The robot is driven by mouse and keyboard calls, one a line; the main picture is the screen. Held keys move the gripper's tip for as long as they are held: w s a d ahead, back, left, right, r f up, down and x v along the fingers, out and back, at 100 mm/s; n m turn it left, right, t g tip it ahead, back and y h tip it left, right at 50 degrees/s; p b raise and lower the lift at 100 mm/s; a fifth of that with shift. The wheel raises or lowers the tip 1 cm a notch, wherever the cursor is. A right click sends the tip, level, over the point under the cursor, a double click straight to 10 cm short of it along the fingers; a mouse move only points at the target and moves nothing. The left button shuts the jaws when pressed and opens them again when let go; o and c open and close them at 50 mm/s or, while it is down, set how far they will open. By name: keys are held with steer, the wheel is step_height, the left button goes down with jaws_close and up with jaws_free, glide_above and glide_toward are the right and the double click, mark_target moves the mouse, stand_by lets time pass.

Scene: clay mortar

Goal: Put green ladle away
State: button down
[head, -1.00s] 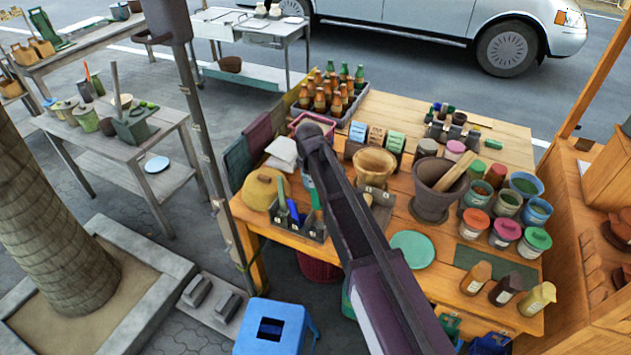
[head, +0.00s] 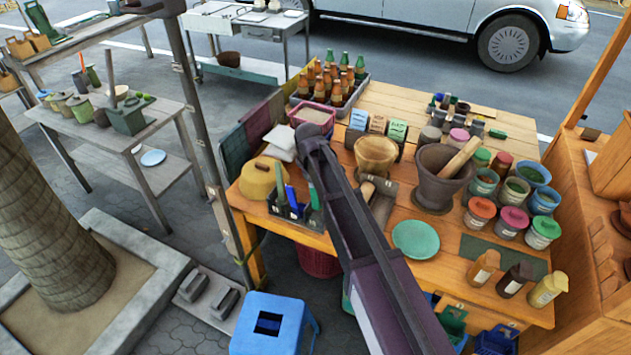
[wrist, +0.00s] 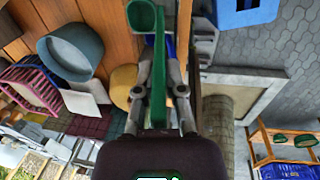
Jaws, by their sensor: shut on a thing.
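The green ladle (wrist: 158,75) is in my gripper (wrist: 160,100) in the wrist view. Its handle runs up between the fingers, and its round bowl is at the top, away from the palm. The fingers look shut on the handle. In the head view my dark arm crosses the table's front, and I cannot make out the gripper. A dark divided utensil rack (head: 302,219) stands at the table's front left edge, with blue and green upright pieces in or at it. I cannot tell which green piece there is the ladle.
A yellow lidded pot (head: 262,178) is left of the rack; a wooden bowl (head: 376,155) and stone mortar (head: 437,185) are to its right. A green plate (head: 416,239) lies near the front. A blue stool (head: 272,325) stands on the floor below. Bottles fill a back crate.

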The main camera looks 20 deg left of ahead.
mark_target(314, 196)
steer(key=shift+f+b, duration=3.2)
steer(key=shift+f, duration=0.25)
steer(key=c, duration=0.7)
jaws_free()
steer(key=shift+o, duration=0.2)
steer(key=s+d+m, duration=0.4)
steer(key=d+m, duration=0.1)
steer(key=d, duration=0.9)
steer(key=s+d+m+g, duration=0.1)
steer(key=s+d+m, duration=0.3)
steer(key=d, duration=1.1)
steer(key=s+d+m, duration=0.4)
steer(key=d+m, duration=0.4)
steer(key=d, duration=0.7)
steer(key=shift+s+d+g, duration=0.2)
steer(key=shift+s+g, duration=0.15)
steer(key=shift+g, duration=0.05)
